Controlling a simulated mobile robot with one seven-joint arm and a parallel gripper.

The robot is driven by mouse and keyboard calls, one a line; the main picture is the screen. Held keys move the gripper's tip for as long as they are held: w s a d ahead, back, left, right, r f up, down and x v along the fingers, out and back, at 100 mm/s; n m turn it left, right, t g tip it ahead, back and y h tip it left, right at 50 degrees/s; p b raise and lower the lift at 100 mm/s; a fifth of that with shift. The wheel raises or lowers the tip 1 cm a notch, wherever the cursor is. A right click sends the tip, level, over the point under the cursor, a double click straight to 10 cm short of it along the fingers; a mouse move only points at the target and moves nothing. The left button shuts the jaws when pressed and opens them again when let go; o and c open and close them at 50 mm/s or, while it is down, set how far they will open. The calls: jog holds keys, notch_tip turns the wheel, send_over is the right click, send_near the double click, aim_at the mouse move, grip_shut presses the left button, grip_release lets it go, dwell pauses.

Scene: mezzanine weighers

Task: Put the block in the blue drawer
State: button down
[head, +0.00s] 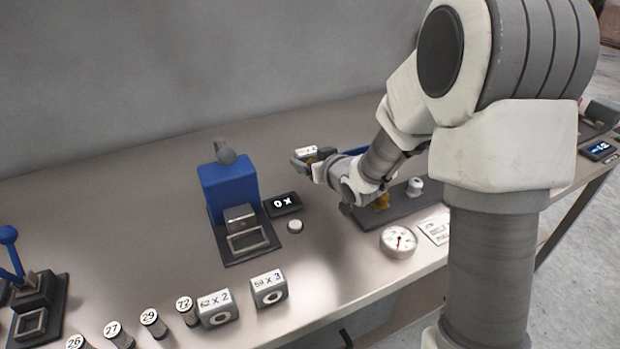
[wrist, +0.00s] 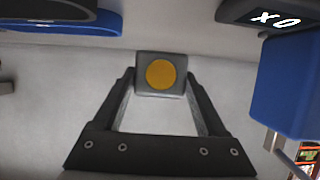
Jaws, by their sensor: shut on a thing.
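My gripper (head: 304,161) is above the table, right of the blue machine, and is shut on a small grey block (head: 307,151) with a pale labelled top. In the wrist view the block (wrist: 160,73) sits between the fingertips of my gripper (wrist: 162,87), and a round yellow-orange spot faces the camera. The block is held clear of the table. I cannot make out a blue drawer in either view.
The blue machine (head: 229,187) has a metal frame in front and a display (head: 282,204) beside it. Two grey labelled blocks (head: 217,309) (head: 269,288) and several numbered cylinders (head: 149,318) line the front. A dial (head: 398,241) stands right. The table behind the blue machine is clear.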

jog(key=shift+a+f+b, duration=0.15)
jog(key=shift+f+b, duration=0.4)
jog(key=shift+f, duration=1.5)
